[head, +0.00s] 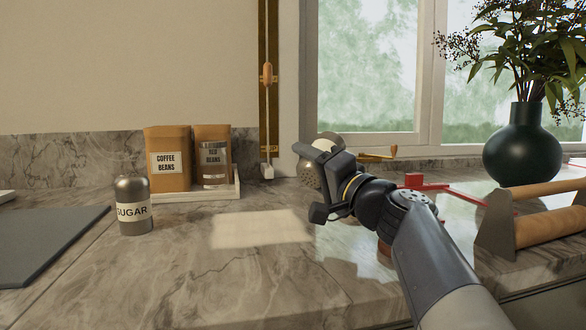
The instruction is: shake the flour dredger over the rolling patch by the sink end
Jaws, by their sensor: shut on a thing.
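My gripper (322,183) is in the right middle of the head view, above the counter. It is shut on a light, rounded, perforated thing, which looks like the flour dredger (307,173). The dredger is partly hidden by the gripper, and its exact tilt is hard to tell. A pale rectangular patch (262,228) lies on the marble counter, below and left of the gripper; it looks like the rolling patch. The dredger is up and to the right of this patch in the picture. No sink is visible.
A sugar shaker (133,212) stands left of the patch. Coffee beans (167,172) and red beans (212,168) packs stand in a tray behind. A dark board (45,240) lies left. A rolling pin rack (548,225), red bars (425,182) and a vase (522,150) are right.

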